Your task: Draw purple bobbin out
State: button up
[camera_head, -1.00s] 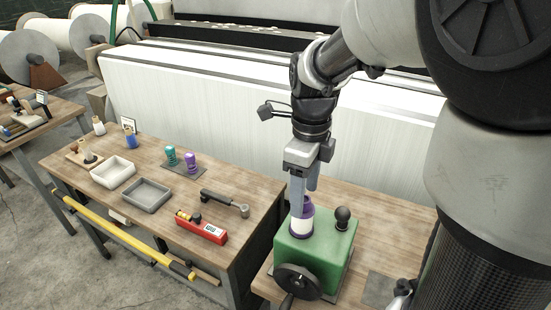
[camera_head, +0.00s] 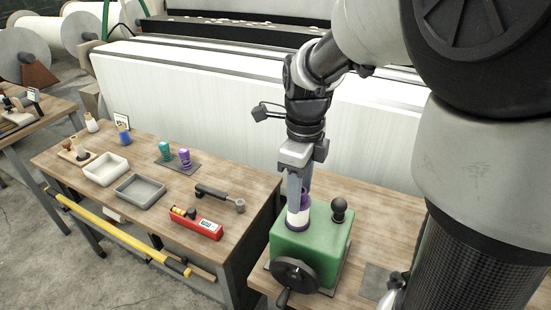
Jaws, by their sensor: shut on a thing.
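A purple bobbin (camera_head: 299,219) with a white band stands upright at the top of a green machine box (camera_head: 313,244). My gripper (camera_head: 298,198) points down from above and is shut on the bobbin's upper part. The fingers hide part of the bobbin's top. The bobbin's lower end meets the green box top; I cannot tell how deep it sits. Another purple bobbin (camera_head: 184,157) stands beside a teal one (camera_head: 165,152) on a dark plate on the left bench.
The green box has a black knob (camera_head: 339,209) and a black handwheel (camera_head: 295,276). The left bench holds a white tray (camera_head: 106,170), a grey tray (camera_head: 140,191), a red level-like tool (camera_head: 196,223) and a dark handled tool (camera_head: 219,197). A white loom panel (camera_head: 230,110) stands behind.

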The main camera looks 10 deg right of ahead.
jog(key=shift+r, duration=0.3)
notch_tip(320, 180, up, 11)
jog(key=p, duration=1)
jog(key=shift+r, duration=0.2)
dwell(0.3)
jog(key=shift+a, duration=0.1)
